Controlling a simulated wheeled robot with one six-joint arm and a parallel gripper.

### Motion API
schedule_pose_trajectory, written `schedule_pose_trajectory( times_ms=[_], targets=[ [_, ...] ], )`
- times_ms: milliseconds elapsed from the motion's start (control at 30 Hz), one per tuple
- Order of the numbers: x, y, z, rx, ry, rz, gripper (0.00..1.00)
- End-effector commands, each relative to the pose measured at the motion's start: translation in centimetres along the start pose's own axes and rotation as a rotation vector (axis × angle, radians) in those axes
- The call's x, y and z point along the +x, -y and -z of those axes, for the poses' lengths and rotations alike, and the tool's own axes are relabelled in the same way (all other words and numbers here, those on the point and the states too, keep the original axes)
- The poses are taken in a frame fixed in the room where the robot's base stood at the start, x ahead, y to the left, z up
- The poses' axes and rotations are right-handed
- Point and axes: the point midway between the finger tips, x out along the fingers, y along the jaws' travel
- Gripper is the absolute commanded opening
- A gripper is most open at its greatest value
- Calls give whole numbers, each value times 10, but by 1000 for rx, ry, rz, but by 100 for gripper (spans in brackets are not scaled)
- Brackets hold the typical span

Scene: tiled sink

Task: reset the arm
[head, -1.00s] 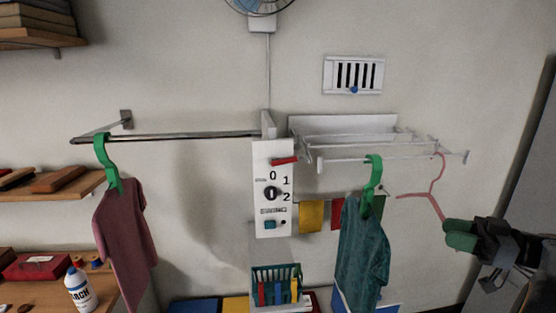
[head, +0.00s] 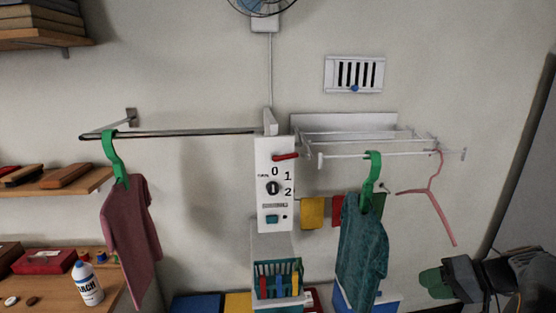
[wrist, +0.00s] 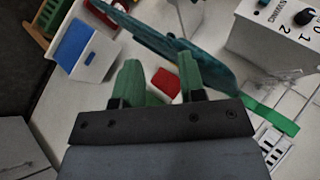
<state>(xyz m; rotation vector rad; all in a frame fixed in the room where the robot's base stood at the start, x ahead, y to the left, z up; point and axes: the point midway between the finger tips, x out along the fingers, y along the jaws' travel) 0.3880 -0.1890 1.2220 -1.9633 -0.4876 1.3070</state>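My gripper (head: 436,283) is at the lower right in the head view, below and apart from the pink hanger (head: 434,205). In the wrist view its two green fingers (wrist: 159,76) stand apart with nothing held between them. A red item shows beyond the gap. The pink hanger hangs empty and tilted from the right end of the white wall rack (head: 360,156). The teal garment (head: 361,250) hangs left of my gripper on a green hanger (head: 371,180); it also shows above the fingers in the wrist view (wrist: 165,40).
A white control box (head: 274,215) with a dial and red lever is mid-wall. A mauve shirt (head: 130,230) hangs from the left rail (head: 190,134). A teal basket (head: 277,277) and a blue-and-white bin (head: 380,302) stand low. A white bottle (head: 87,284) is on the left shelf.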

Motion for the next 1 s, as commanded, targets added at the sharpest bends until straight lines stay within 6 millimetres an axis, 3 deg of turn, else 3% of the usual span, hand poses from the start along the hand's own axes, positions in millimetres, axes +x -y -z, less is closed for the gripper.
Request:
schedule_pose_trajectory(
  times_ms=[33, 100, 200, 333, 500, 700, 1000],
  targets=[
    [21, 2, -20, 84, 56, -122, 37],
    [43, 3, -47, 180, 96, -321, 37],
    [66, 8, -82, 189, 72, -578, 37],
    [84, 23, -112, 39, -4, -751, 37],
    [102, 48, -143, -236, -21, -789, 37],
    [113, 79, -156, -376, -39, -735, 37],
    [117, 84, -158, -399, -30, -724, 37]
  ],
)
